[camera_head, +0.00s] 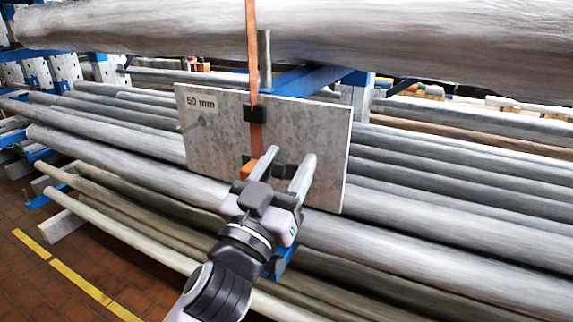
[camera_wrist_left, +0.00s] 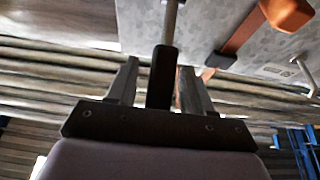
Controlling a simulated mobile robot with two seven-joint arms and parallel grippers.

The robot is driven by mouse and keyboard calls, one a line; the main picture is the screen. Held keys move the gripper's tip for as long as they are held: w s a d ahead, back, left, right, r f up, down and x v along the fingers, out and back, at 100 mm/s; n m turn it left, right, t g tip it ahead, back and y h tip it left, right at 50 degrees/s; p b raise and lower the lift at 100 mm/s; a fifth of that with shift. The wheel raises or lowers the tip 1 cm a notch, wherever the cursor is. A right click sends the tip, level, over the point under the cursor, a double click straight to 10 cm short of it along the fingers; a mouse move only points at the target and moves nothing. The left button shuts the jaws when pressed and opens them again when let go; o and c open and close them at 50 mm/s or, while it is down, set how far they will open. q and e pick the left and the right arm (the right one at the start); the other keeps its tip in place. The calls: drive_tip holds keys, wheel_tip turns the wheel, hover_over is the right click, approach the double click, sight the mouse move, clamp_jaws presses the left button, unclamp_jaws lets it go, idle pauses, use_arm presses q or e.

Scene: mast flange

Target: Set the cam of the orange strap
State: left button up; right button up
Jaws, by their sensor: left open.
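The orange strap (camera_head: 251,50) runs down from the top of the head view across a grey plate (camera_head: 222,140) marked "50 mm". A black buckle-like block (camera_head: 255,113) sits on the strap near the plate's upper edge. An orange end piece (camera_head: 247,169) is lower down; it also shows in the left wrist view (camera_wrist_left: 287,14). My left gripper (camera_head: 290,156) is open in front of the plate, right of the strap. A black grip (camera_wrist_left: 161,78) on a metal rod (camera_wrist_left: 171,22) appears between its fingers in the wrist view; contact cannot be told. My right gripper is out of view.
A thick grey pole (camera_head: 330,35) spans the top of the head view. Several long poles (camera_head: 450,185) lie behind and below the plate. A small peg (camera_head: 191,125) sticks out of the plate's left side. Brick floor with a yellow line (camera_head: 95,290) is at lower left.

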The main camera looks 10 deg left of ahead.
use_arm(q)
clamp_jaws()
drive_tip(key=shift+r, duration=0.1)
drive_tip(key=shift+w+r+g+p, duration=0.25)
drive_tip(key=shift+r+g+p, duration=0.25)
drive_tip(key=shift+p, duration=0.05)
drive_tip(key=shift+w+d+r+g+y, duration=0.15)
drive_tip(key=shift+w+r+g+y, duration=0.2)
drive_tip(key=shift+g, duration=0.25)
drive_tip(key=g, duration=0.1)
drive_tip(key=w+r+g+y, duration=0.1)
drive_tip(key=shift+w+d+r+g, duration=0.1)
drive_tip(key=shift+w+d+g, duration=0.15)
drive_tip(key=shift+d+g, duration=0.05)
drive_tip(key=shift+w+d+r+g+y, duration=0.15)
drive_tip(key=shift+w+r+g+y, duration=0.1)
drive_tip(key=shift+w+g, duration=0.5)
drive_tip(key=shift+s+g, duration=0.1)
drive_tip(key=shift+g, duration=0.15)
